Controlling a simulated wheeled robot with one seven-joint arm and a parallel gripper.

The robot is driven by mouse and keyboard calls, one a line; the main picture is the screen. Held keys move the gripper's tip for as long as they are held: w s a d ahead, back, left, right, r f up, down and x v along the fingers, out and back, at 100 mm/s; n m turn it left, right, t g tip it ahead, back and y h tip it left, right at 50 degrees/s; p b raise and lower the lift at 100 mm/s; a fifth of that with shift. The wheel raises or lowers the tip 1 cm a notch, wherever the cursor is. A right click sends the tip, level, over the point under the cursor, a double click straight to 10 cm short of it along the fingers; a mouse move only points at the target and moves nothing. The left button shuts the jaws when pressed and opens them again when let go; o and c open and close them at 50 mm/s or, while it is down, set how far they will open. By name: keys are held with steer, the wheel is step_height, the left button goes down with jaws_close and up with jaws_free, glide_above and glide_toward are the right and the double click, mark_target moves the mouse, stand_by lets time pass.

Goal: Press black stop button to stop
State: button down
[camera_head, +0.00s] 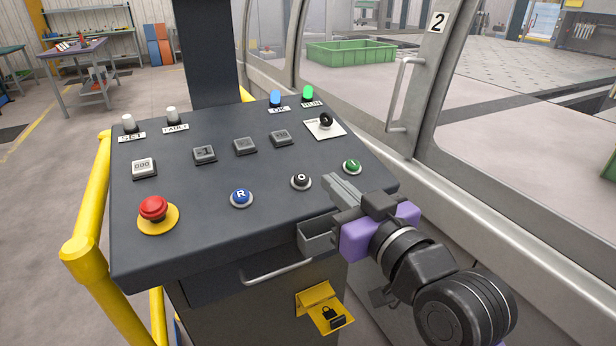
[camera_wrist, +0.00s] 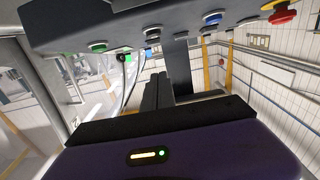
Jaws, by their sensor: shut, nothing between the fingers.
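The black stop button (camera_head: 301,181), marked with an O, sits near the front edge of the dark sloping panel. It stands between the blue R button (camera_head: 241,198) and the green button (camera_head: 351,167). My gripper (camera_head: 333,183) is shut and empty. Its fingertips are just right of the black button in the head view, apart from it. In the wrist view my shut fingers (camera_wrist: 158,88) point toward the panel's front edge, with the green button (camera_wrist: 97,47) and blue button (camera_wrist: 211,18) above them.
A red emergency stop (camera_head: 153,208) is at the panel's left. A key switch (camera_head: 325,122) is farther back. The blue OK lamp (camera_head: 275,98) and green RUN lamp (camera_head: 308,93) look lit. A yellow rail (camera_head: 88,205) runs along the left, a glazed door (camera_head: 405,95) right.

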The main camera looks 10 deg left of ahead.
glide_above(307, 195)
steer(key=v, duration=0.2)
steer(key=shift+w+p, duration=0.15)
steer(key=shift+p, duration=0.3)
steer(key=shift+w+a+f, duration=0.2)
steer(key=shift+w+f, duration=0.05)
steer(key=shift+f, duration=0.3)
steer(key=shift+w+a+f, duration=0.15)
steer(key=shift+w+f, duration=0.15)
steer(key=shift+f, duration=0.25)
steer(key=shift+w+a+f, duration=0.15)
steer(key=shift+w+f, duration=0.05)
steer(key=shift+f, duration=0.75)
steer(key=shift+f, duration=0.15)
